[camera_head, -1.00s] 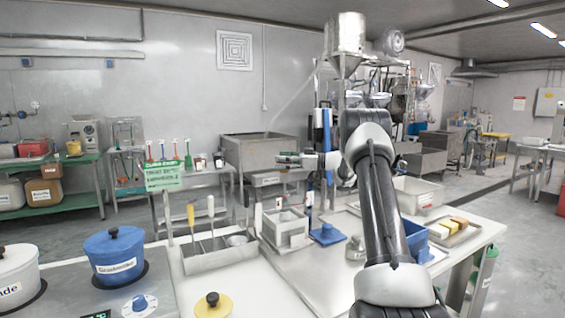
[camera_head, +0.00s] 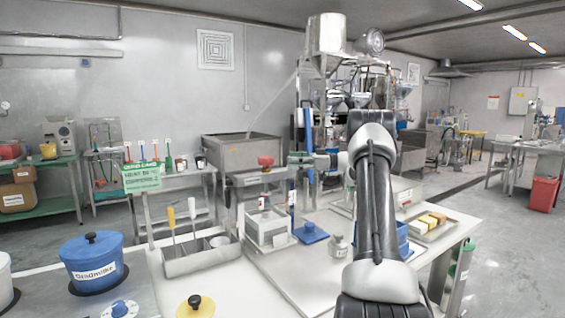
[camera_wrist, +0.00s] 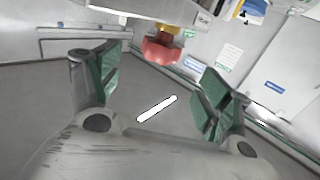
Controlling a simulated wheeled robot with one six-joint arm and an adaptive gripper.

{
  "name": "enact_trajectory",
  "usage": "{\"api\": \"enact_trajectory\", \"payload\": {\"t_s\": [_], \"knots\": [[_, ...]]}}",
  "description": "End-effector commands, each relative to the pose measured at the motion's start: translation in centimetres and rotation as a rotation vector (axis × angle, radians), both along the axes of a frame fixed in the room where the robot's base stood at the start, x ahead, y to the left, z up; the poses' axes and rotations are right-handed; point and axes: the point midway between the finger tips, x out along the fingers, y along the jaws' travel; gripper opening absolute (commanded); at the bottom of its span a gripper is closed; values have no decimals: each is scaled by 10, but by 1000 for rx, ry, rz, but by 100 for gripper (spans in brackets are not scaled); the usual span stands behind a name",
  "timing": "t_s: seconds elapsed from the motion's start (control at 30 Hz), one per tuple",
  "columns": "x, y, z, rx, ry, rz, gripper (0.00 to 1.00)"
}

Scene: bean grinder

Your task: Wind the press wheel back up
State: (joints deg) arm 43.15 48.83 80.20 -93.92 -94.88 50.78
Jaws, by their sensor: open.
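A red knob-like part (camera_head: 265,162), which looks like the press wheel, stands above the small white-framed press (camera_head: 268,230) on the table. My gripper (camera_head: 297,158) is just right of it at about the same height in the head view, apart from it as far as I can tell. In the wrist view the red part (camera_wrist: 162,53) hangs below a yellow collar, near the top of the picture. The two green-padded fingers of my gripper (camera_wrist: 162,88) are spread wide with nothing between them. The red part lies beyond the fingertips.
A blue plate (camera_head: 310,234) and a small metal jar (camera_head: 338,247) sit right of the press. A tool holder (camera_head: 200,262) stands to its left. A steel basin (camera_head: 240,150) is behind.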

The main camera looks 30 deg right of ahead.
Motion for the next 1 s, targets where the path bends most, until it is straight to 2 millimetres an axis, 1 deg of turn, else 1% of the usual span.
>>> {"api": "enact_trajectory", "payload": {"t_s": [0.1, 0.37, 0.47, 0.53, 0.6, 0.67, 0.73, 0.87, 0.93, 1.0], "knots": [[-2, -3, 0, 0, 0, 0, 78], [-2, -2, 1, 2, -3, -5, 78], [5, 10, 8, 14, -27, -59, 78], [10, 22, 13, 27, -49, -143, 78], [12, 35, 14, 34, -60, -247, 78], [10, 43, 11, 31, -57, -334, 78], [4, 50, 4, 23, -41, -421, 78], [-7, 57, -10, 5, -7, -520, 78], [-7, 59, -14, -1, 1, -540, 78], [0, 62, -15, -2, 2, -544, 78]]}}
